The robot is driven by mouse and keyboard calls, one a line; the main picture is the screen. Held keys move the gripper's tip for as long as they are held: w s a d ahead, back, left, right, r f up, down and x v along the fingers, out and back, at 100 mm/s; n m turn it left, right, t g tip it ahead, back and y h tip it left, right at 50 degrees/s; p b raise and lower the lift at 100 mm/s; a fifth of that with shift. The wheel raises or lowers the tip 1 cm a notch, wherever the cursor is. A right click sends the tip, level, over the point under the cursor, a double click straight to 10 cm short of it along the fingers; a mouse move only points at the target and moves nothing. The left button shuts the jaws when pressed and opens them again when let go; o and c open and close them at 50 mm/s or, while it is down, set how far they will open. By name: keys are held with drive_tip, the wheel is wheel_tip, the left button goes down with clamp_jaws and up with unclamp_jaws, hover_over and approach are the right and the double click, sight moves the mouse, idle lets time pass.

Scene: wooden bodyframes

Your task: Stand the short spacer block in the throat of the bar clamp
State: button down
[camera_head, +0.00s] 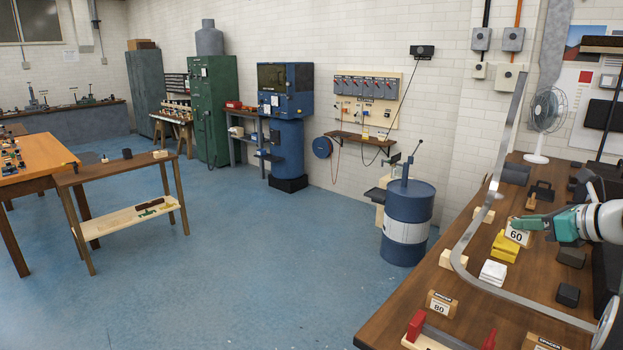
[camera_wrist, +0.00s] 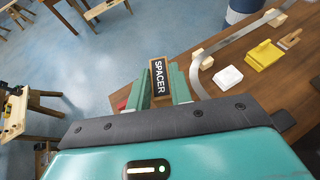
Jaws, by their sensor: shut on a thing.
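My gripper (camera_head: 513,224) is shut on a wooden block with a white label reading 60 (camera_head: 517,237), held above the workbench on the right. In the wrist view my gripper (camera_wrist: 160,88) has this spacer block (camera_wrist: 159,80) between its two teal fingers, its SPACER label showing. The bar clamp, with a red jaw (camera_head: 416,325) and another red jaw (camera_head: 489,340), lies at the bench's front edge, partly cut off by the picture's bottom. The held block is apart from the clamp, farther back. In the wrist view a bit of red (camera_wrist: 122,106) shows left of the fingers.
A block marked 80 (camera_head: 441,305) stands behind the clamp; another spacer block (camera_head: 540,342) is cut off at the bottom. A curved metal strip (camera_head: 462,245) runs along the bench. A white block stack (camera_head: 493,272) and yellow block (camera_head: 504,247) lie nearby. A fan (camera_head: 548,112) stands behind.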

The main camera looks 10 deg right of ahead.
drive_tip(key=w+a+f, duration=0.6)
drive_tip(key=a, duration=0.2)
drive_tip(key=w+a+f, duration=0.5)
drive_tip(key=a, duration=0.4)
drive_tip(key=a+f, duration=0.5)
drive_tip(key=s+a+f, duration=0.1)
drive_tip(key=a+f, duration=0.4)
drive_tip(key=s+a+f, duration=0.1)
drive_tip(key=a+f, duration=0.4)
drive_tip(key=a, duration=0.1)
drive_tip(key=shift+s+f, duration=0.1)
drive_tip(key=shift+f, duration=0.1)
drive_tip(key=shift+s+a+f, duration=0.1)
